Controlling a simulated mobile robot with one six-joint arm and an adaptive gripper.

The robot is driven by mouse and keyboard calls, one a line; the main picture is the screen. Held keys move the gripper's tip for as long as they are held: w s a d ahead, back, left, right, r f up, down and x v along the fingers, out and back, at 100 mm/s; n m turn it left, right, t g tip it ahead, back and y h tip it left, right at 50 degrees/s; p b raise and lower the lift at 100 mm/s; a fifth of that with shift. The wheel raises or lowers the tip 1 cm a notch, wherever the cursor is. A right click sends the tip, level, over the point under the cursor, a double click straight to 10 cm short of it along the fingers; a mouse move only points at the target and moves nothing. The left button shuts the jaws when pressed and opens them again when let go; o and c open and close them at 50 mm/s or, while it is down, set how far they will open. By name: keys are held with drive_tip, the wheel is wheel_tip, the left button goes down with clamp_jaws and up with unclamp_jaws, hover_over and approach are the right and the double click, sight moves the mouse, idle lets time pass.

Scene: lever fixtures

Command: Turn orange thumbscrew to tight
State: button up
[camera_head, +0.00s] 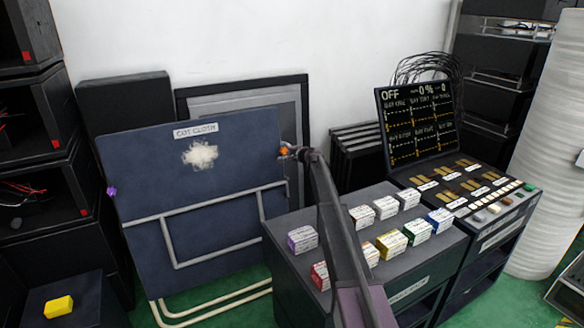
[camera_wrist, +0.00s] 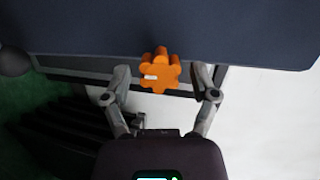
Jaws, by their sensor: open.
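The orange thumbscrew (camera_wrist: 159,72) is a lobed knob with a small white mark on its left side. It sits at the edge of a dark blue panel (camera_wrist: 160,25). In the head view the thumbscrew (camera_head: 284,151) is on the right edge of the panel (camera_head: 215,190), labelled "COT CLOTH", partly hidden by my gripper (camera_head: 290,150). In the wrist view my gripper (camera_wrist: 160,72) is open, with one finger on each side of the thumbscrew. The fingers look apart from it; contact cannot be told for certain.
A purple knob (camera_head: 112,191) is on the panel's left edge. Grey tubing (camera_head: 165,245) crosses the panel's front. A dark cabinet (camera_head: 290,262) with several coloured boxes stands right of the panel, beside a console with a screen (camera_head: 420,125). A yellow block (camera_head: 58,306) lies at lower left.

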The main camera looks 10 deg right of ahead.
drive_tip(key=n, duration=0.1)
drive_tip(key=n+p, duration=0.1)
drive_tip(key=n, duration=0.2)
drive_tip(key=shift+a+r+g+h, duration=0.1)
drive_tip(key=shift+r+g+h, duration=0.15)
drive_tip(key=shift+g+h, duration=0.05)
drive_tip(key=n+p, duration=0.1)
drive_tip(key=n, duration=0.2)
drive_tip(key=shift+h, duration=0.4)
drive_tip(key=n, duration=0.1)
drive_tip(key=n+p, duration=0.1)
drive_tip(key=n, duration=0.1)
drive_tip(key=shift+a+r+n+h, duration=0.1)
drive_tip(key=shift+a+n+h, duration=0.05)
drive_tip(key=shift+n+h, duration=0.15)
drive_tip(key=n+h, duration=0.1)
drive_tip(key=n, duration=0.2)
drive_tip(key=shift+a, duration=0.1)
drive_tip(key=p+v, duration=0.6)
drive_tip(key=v, duration=0.9)
drive_tip(key=s+a+r+g+p, duration=0.1)
drive_tip(key=s+a+g+p, duration=0.2)
drive_tip(key=s, duration=0.6)
drive_tip(key=s+a+r+g+p, duration=0.1)
drive_tip(key=s+a+g+p, duration=0.1)
drive_tip(key=s+p, duration=0.4)
drive_tip(key=shift+s+a+r+n+g+p, duration=0.35)
drive_tip(key=shift+s+a, duration=0.35)
drive_tip(key=shift+s, duration=1.3)
